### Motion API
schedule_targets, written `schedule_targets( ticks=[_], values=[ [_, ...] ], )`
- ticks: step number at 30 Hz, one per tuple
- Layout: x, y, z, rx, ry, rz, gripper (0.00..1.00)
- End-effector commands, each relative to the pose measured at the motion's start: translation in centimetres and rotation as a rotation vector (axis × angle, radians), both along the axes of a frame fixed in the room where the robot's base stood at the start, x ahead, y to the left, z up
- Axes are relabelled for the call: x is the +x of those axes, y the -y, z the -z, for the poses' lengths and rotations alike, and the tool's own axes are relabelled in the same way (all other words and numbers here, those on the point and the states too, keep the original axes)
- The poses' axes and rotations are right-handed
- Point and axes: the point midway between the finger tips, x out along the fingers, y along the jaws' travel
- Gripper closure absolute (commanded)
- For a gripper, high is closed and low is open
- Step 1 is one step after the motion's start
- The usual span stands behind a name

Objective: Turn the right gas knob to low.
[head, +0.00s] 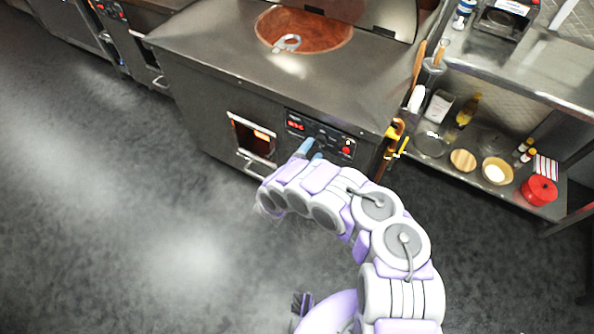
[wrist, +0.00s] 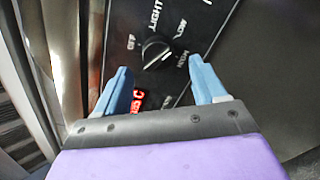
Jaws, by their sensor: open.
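A black gas knob (wrist: 156,52) sits on the dark control panel in the wrist view, ringed by the white labels OFF, LIGHT, LOW and HIGH. It carries a pale line, but I cannot tell for sure which label it points to. My gripper (wrist: 160,73) is open, its two blue fingers spread on either side just below the knob, with nothing between them. In the head view my gripper (head: 311,149) is at the front of the control panel (head: 322,132) and partly covers it. I cannot tell whether a finger touches the panel.
The panel is on the front of the steel tandoor (head: 232,82), with a glowing opening (head: 251,136) left of it. A red display (wrist: 138,100) shows near the left finger. Yellow gas valves (head: 395,140) and a shelf with bowls (head: 497,171) stand to the right. The floor in front is clear.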

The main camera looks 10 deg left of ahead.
Motion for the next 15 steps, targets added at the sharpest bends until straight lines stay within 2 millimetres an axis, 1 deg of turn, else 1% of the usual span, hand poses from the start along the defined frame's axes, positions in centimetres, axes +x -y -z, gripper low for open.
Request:
schedule_targets(
  ticks=[1, 3, 12, 15],
  values=[
    [-1.1, -0.5, -0.2, -0.001, -0.002, -0.004, 0.3],
    [-2.6, -1.1, -0.2, -0.001, -0.002, -0.004, 0.3],
    [-8.8, -3.3, -0.1, 0.0, -0.002, -0.003, 0.3],
    [-10.5, -3.9, 0.1, 0.0, -0.005, -0.002, 0.3]
  ],
)
